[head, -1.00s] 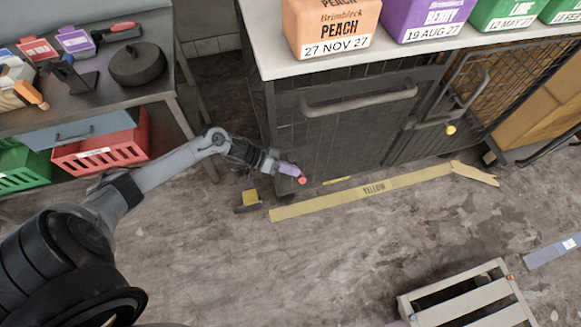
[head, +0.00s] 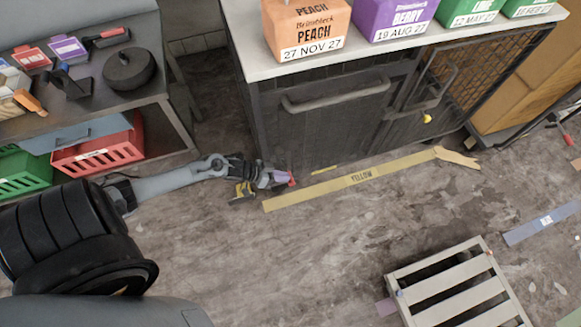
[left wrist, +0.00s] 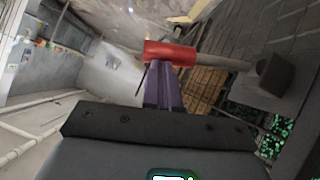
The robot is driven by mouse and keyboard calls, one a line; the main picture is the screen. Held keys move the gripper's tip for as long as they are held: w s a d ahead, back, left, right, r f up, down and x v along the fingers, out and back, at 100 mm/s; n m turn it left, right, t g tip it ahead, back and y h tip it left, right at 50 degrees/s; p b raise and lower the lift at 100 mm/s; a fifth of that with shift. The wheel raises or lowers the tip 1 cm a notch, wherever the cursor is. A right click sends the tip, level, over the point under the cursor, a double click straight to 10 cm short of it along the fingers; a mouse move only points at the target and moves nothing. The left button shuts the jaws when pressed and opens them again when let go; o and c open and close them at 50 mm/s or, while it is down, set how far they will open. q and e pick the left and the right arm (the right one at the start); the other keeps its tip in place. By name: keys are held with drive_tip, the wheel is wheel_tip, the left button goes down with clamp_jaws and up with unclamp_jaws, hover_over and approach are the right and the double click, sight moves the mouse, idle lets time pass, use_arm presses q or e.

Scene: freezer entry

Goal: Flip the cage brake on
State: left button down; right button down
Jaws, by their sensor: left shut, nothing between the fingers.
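My left gripper (head: 281,178) reaches low to the left front corner of the dark cabinet. Its purple fingers, shut and empty, show large in the left wrist view (left wrist: 163,90). At the fingertips is a red handle end (head: 291,180). In the left wrist view this red grip (left wrist: 170,53) lies across the fingertips, on a grey rod running right to a dark block; it looks like the brake lever. Contact cannot be told for sure. My right gripper is not in view.
The dark cabinet (head: 335,125) bears several coloured tubs on its pale top. A wire cage (head: 495,60) stands at its right. A dark workbench (head: 150,85) with red and green crates is left. Yellow tape (head: 350,180) and a slatted pallet (head: 445,280) are on the floor.

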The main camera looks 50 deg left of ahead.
use_arm(q)
wheel_tip(320, 180, down, 6)
drive_tip(key=d+m+y+b, duration=0.1)
drive_tip(key=b, duration=0.1)
drive_tip(key=shift+s+d+t, duration=0.25)
drive_tip(key=shift+s+t, duration=0.05)
drive_tip(key=shift+s, duration=0.15)
drive_tip(key=shift+s+f, duration=0.1)
drive_tip(key=shift+f, duration=0.2)
drive_tip(key=s+a+r+p, duration=0.1)
drive_tip(key=s+r+p, duration=0.3)
drive_tip(key=s+r, duration=0.4)
drive_tip(key=shift+s+a+r, duration=0.3)
drive_tip(key=shift+r, duration=0.75)
